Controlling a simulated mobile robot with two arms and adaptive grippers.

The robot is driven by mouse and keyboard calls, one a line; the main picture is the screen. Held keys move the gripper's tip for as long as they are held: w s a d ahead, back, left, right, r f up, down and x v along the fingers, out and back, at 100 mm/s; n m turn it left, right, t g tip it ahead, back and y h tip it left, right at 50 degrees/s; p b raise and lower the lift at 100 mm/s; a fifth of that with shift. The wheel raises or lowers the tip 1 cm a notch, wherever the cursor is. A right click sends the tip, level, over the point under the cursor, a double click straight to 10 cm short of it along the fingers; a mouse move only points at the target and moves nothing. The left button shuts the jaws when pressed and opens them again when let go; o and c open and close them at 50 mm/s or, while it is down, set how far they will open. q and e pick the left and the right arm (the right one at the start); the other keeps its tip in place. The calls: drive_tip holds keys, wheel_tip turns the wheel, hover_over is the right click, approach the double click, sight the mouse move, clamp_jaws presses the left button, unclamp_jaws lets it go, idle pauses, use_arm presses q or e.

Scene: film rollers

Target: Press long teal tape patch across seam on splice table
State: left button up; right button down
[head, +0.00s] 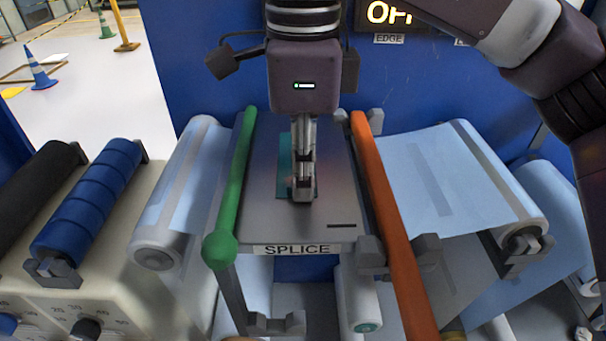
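The splice table (262,222) is a grey plate labelled SPLICE at the centre of the head view. A teal tape patch (284,166) lies on or just above its middle; I cannot tell whether it touches the plate. My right gripper (303,190) points down over the table, its fingertips in front of the patch and hiding part of it. The fingers line up in one narrow column, so I cannot tell whether they are open or shut, or whether they hold the patch. The seam is not clearly visible. My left gripper is not in view.
A green bar (239,170) runs along the table's left side and an orange bar (388,215) along its right. Light-blue film (430,170) spreads over the right side. Blue rollers (90,195) and a black roller (38,180) stand left. A blue wall rises behind.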

drive_tip(key=shift+f, duration=0.1)
drive_tip(key=c, duration=2.1)
unclamp_jaws()
drive_tip(key=shift+o, duration=0.4)
drive_tip(key=o, duration=0.6)
drive_tip(key=shift+c, duration=0.2)
drive_tip(key=shift+r+p, duration=2.65)
drive_tip(key=shift+r, duration=0.95)
